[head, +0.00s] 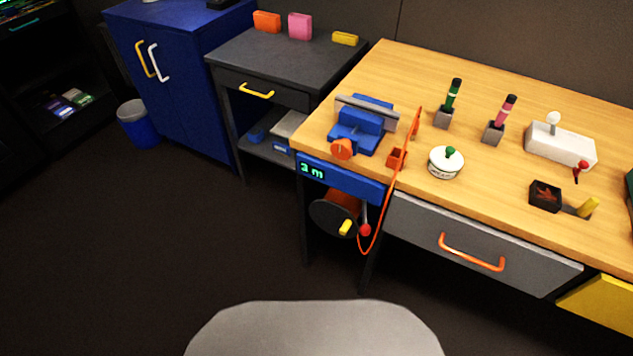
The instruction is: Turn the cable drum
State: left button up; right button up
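The cable drum (328,219) hangs below the left end of the wooden workbench, under a blue panel. Its near flange is a dark disc, with orange winding behind it. A yellow crank handle (345,227) sticks out at its lower right. A lever with a red knob (365,230) is beside the drum. An orange cable (381,220) loops below the bench edge and runs up to an orange block on top. The display (312,171) on the blue panel reads "3 m". Neither of my grippers is in view.
A blue vise (358,132) stands on the workbench (410,75) above the drum. A white round pot (446,163) is to its right. A grey drawer (470,245) with an orange handle is right of the drum. The dark floor (200,240) in front of the drum is clear.

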aim_at(338, 214)
jog(key=k, duration=1.3)
jog(key=u, duration=0.45)
jog(key=i, duration=0.85)
jog(key=u, duration=0.4)
